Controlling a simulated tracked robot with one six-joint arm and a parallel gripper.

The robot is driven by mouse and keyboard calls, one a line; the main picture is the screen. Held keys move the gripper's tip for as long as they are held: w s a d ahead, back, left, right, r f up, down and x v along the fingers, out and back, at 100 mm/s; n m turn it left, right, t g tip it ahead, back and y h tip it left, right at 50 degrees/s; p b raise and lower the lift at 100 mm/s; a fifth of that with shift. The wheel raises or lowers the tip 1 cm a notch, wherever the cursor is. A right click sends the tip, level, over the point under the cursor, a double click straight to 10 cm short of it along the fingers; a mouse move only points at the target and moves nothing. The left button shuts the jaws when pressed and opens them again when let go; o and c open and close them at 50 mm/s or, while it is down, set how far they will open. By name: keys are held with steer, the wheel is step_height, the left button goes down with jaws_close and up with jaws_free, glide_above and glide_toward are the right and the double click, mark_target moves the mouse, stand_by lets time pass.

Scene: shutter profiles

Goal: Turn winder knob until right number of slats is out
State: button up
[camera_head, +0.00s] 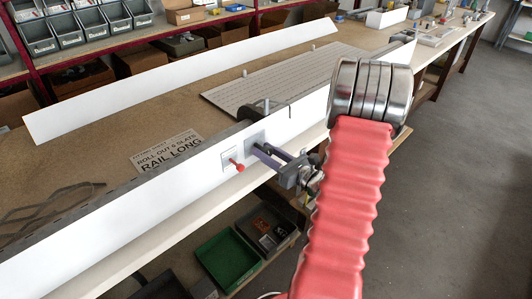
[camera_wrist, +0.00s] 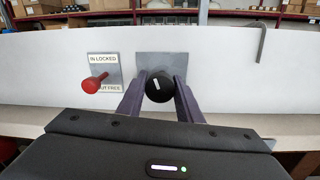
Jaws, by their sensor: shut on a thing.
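The black round winder knob (camera_wrist: 159,87) with a white mark sits on a grey plate (camera_wrist: 150,62) on a long white rail. My gripper (camera_wrist: 160,88) is shut on the knob, one finger on each side; it also shows in the head view (camera_head: 261,149). The knob is mostly hidden there. A red pin (camera_wrist: 95,83) sticks out left of it on a plate lettered "IN LOCKED" and "OUT FREE". A printed sheet (camera_head: 167,150) behind the rail reads "ROLL OUT 6 SLATS, RAIL LONG". A ribbed grey slat panel (camera_head: 285,80) lies flat on the bench; its slats are too fine to count.
A hooked metal rod (camera_wrist: 261,42) stands at the rail, right of the knob. A second long white profile (camera_head: 180,82) lies farther back on the bench. Bins and boxes fill the shelves behind. A green tray (camera_head: 228,260) sits below the bench front.

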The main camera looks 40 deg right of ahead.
steer(key=m, duration=0.4)
steer(key=shift+d+m, duration=0.1)
steer(key=shift+m, duration=0.2)
steer(key=m, duration=0.5)
steer(key=shift+h, duration=0.3)
steer(key=m, duration=0.4)
steer(key=shift+d+f+m+h, duration=0.1)
steer(key=shift+f+m+h, duration=0.05)
steer(key=shift+m+h, duration=0.2)
steer(key=shift+f+m, duration=0.1)
steer(key=shift+m, duration=2.25)
steer(key=o, duration=1)
steer(key=shift+s, duration=0.1)
